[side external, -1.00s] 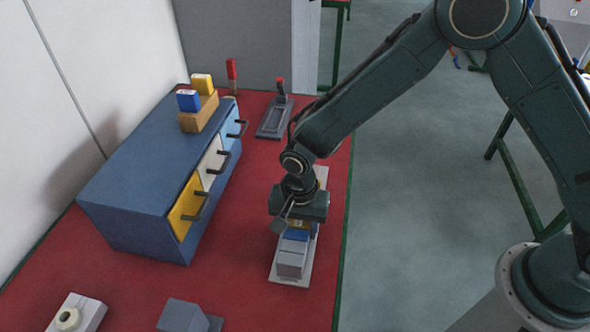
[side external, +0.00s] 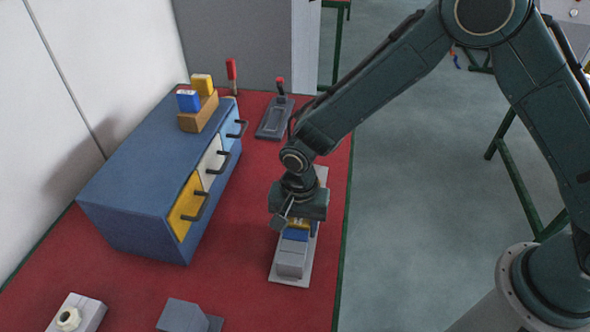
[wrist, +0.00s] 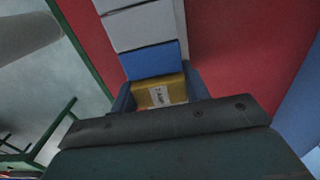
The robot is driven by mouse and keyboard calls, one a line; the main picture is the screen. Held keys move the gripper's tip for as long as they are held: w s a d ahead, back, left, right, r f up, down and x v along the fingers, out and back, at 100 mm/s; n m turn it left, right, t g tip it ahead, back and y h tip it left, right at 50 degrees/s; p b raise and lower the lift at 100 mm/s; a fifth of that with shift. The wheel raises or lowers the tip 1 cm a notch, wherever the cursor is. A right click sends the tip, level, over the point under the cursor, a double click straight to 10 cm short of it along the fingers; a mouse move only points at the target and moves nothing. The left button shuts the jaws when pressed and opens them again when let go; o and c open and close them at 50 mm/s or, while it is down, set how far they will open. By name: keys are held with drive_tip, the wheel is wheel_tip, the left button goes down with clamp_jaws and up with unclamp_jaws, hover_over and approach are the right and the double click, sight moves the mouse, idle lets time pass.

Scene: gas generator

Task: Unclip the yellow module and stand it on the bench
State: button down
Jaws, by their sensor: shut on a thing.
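The yellow module (wrist: 172,94), with a white label, is between my gripper's fingers (wrist: 164,93) in the wrist view. In the side external view the yellow module (side external: 298,223) shows just below my gripper (side external: 298,222), which is shut on it. A blue module (side external: 296,234) sits right beside it, with grey modules (side external: 291,262) beyond, on a pale rail plate (side external: 289,281). The blue module also shows in the wrist view (wrist: 151,61). Whether the yellow module is still seated on the rail is hidden by my gripper.
A blue cabinet (side external: 128,189) with yellow, white and blue drawers stands left; protruding handles face the rail. On top, a wooden block (side external: 198,115) holds a blue and a yellow module. A red-handled lever device (side external: 276,117) stands behind. Red bench (side external: 243,245) between cabinet and rail is clear.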

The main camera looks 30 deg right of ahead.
drive_tip(key=shift+r, duration=3.4)
drive_tip(key=w+r, duration=0.5)
drive_tip(key=w, duration=0.7)
wheel_tip(320, 180, up, 7)
hover_over(272, 171)
drive_tip(key=shift+s+r, duration=0.1)
drive_tip(key=shift+r, duration=0.05)
wheel_tip(272, 171, down, 20)
